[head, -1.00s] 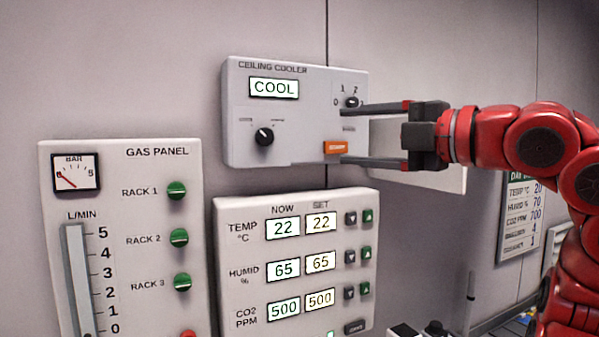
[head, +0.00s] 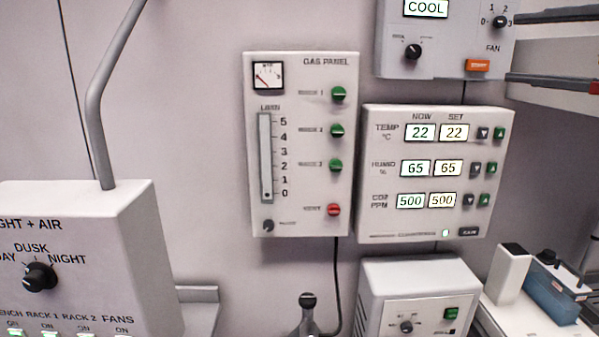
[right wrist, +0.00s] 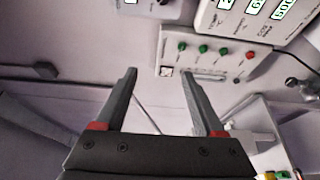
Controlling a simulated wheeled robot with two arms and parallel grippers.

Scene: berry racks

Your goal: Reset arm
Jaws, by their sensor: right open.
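My right gripper (head: 512,50) is at the top right of the head view. Only its two fingers show there, spread apart, with the tips by the right edge of the ceiling cooler panel (head: 447,55). The wrist and arm are out of the frame. In the right wrist view the gripper (right wrist: 158,72) is open, with nothing between its fingers, and wall and panels show beyond it. The cooler's display reads COOL, and its fan knob (head: 500,21) and orange switch (head: 478,65) are uncovered. My left gripper is not in view.
The gas panel (head: 298,222) and the temperature, humidity and CO2 panel (head: 437,118) hang on the wall. A light and air box (head: 100,235) with a pole stands at left. A white unit (head: 410,285) and a blue container (head: 550,297) are at lower right.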

